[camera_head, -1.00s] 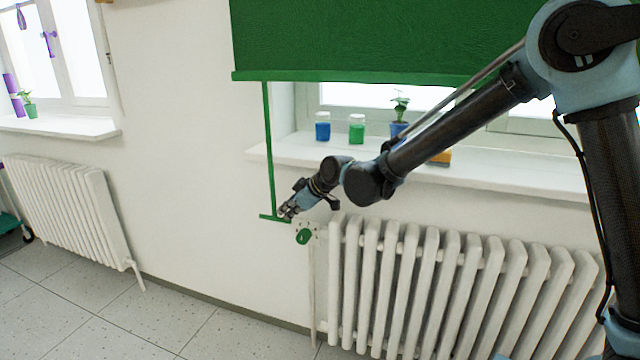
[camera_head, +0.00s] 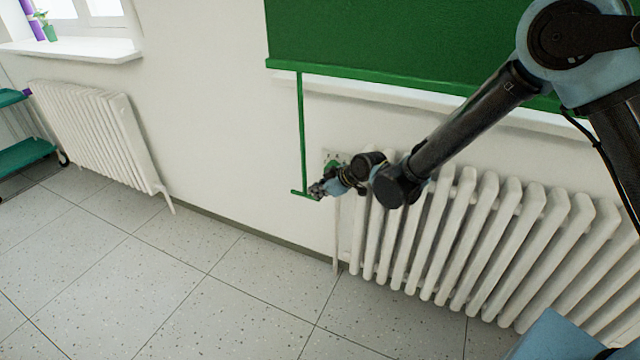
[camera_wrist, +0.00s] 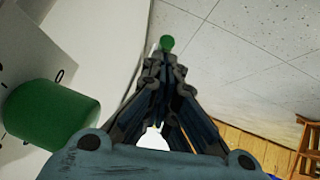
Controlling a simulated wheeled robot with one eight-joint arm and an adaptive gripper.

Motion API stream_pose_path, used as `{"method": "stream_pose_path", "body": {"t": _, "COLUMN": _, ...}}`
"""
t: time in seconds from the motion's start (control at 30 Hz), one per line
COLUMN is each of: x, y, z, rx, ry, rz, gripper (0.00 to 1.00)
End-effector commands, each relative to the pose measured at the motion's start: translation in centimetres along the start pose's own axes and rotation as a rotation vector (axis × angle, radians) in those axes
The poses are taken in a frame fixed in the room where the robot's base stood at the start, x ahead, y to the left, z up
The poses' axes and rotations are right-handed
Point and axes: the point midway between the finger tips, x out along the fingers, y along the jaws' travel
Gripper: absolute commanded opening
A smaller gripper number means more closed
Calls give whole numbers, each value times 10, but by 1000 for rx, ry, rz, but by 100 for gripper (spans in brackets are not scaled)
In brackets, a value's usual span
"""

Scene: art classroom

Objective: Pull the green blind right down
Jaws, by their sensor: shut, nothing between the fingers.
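The green blind (camera_head: 390,40) hangs over the window, and its bottom bar (camera_head: 400,82) is at about sill height in the picture, hiding the glass. A thin green pull rod (camera_head: 302,130) hangs from the bar's left end, with a short crossbar handle (camera_head: 299,193) at its bottom. My gripper (camera_head: 317,190) is at the handle's right end, with its fingers shut. In the wrist view my gripper (camera_wrist: 160,62) shows closed fingers, with a small green round end (camera_wrist: 167,43) just beyond the tips, probably the handle. Whether they touch cannot be told.
A white radiator (camera_head: 450,235) stands below and right of my gripper. The tiled floor (camera_head: 200,290) is clear. A second radiator (camera_head: 95,130) and green cart (camera_head: 25,155) are left.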

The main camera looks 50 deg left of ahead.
Motion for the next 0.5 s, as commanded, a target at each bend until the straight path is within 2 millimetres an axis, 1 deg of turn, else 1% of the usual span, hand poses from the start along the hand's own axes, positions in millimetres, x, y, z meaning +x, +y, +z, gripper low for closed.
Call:
{"method": "stream_pose_path", "body": {"t": 0.1, "x": 3, "y": -2, "z": 3, "rx": -1, "ry": -3, "rz": -2, "gripper": 0}}
{"method": "stream_pose_path", "body": {"t": 0.5, "x": 4, "y": -4, "z": 3, "rx": -3, "ry": -6, "rz": -6, "gripper": 0}}
